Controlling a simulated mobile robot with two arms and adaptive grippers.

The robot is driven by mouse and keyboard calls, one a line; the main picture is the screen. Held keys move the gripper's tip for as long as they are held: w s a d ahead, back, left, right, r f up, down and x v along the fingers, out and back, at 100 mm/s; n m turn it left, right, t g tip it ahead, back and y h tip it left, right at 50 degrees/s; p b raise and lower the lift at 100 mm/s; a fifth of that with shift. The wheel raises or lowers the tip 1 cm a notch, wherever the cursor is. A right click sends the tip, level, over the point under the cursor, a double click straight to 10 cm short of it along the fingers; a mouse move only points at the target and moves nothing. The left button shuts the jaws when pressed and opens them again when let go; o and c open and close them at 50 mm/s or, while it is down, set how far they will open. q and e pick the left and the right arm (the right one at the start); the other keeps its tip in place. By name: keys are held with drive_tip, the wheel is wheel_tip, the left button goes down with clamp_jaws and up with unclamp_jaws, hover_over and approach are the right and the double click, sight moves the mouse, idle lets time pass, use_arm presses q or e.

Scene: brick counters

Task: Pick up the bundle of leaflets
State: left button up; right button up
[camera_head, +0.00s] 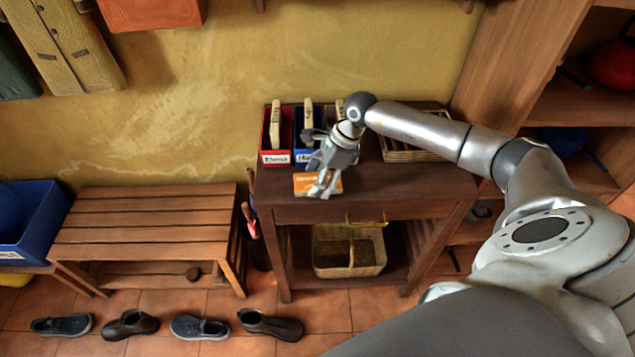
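A small orange and white bundle of leaflets (301,184) lies near the front edge of the dark wooden table (385,183). My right gripper (324,191) reaches in from the right and points down at the bundle. My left gripper is not in view.
Behind the gripper stand a red holder (276,157) and a blue holder (303,156) with pale upright items. A wicker tray (415,155) is at the table's back right. A slatted bench (145,220) stands left; shoes line the floor. A wooden shelf unit rises at right.

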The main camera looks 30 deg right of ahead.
drive_tip(key=c, duration=0.5)
drive_tip(key=shift+o, duration=0.2)
drive_tip(key=shift+r, duration=0.15)
